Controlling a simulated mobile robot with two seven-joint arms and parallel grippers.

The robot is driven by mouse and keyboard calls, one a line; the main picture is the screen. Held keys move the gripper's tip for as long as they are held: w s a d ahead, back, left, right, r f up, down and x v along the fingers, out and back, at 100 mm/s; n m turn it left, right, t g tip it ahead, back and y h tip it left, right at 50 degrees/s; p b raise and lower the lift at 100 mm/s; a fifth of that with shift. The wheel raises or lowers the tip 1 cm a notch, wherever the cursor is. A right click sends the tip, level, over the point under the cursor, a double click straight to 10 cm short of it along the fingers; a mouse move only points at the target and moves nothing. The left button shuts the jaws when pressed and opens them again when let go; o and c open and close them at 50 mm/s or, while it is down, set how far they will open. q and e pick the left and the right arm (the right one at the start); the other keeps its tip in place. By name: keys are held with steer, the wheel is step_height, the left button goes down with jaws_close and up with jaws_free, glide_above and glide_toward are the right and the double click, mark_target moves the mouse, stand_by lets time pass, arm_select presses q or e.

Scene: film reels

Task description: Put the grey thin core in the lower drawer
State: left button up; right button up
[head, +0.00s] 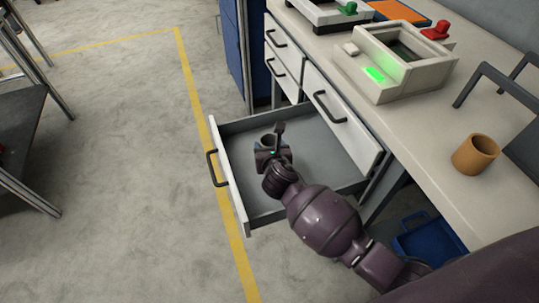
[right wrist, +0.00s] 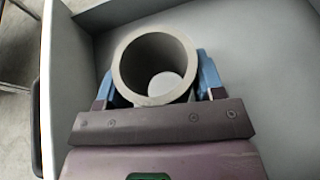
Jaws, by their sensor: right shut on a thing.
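The grey thin core (head: 267,141) is a short hollow tube inside the open lower drawer (head: 316,129). My right gripper (head: 274,148) reaches down into the drawer and is shut on the core. In the right wrist view the core (right wrist: 122,66) stands with its round opening facing the camera, between the two blue fingertips (right wrist: 155,85). The grey drawer floor shows around it. I cannot tell whether the core touches the floor. The gripper hides part of the core. My left gripper is out of view.
An upper drawer (head: 328,108) is closed above the open one. An orange-brown core (head: 475,154) stands on the worktop (head: 440,116) at the right. A pale device (head: 403,72) with a green light is also there. A blue bin (head: 427,238) sits below.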

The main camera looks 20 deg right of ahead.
steer(key=shift+s+f, duration=0.1)
steer(key=shift+f, duration=0.35)
step_height(320, 180, down, 3)
steer(key=b, duration=0.3)
steer(key=shift+s+a+f, duration=0.1)
steer(key=shift+f, duration=0.1)
steer(key=shift+w, duration=0.2)
steer(key=shift+r, duration=0.1)
steer(key=shift+f, duration=0.2)
steer(key=o, duration=0.9)
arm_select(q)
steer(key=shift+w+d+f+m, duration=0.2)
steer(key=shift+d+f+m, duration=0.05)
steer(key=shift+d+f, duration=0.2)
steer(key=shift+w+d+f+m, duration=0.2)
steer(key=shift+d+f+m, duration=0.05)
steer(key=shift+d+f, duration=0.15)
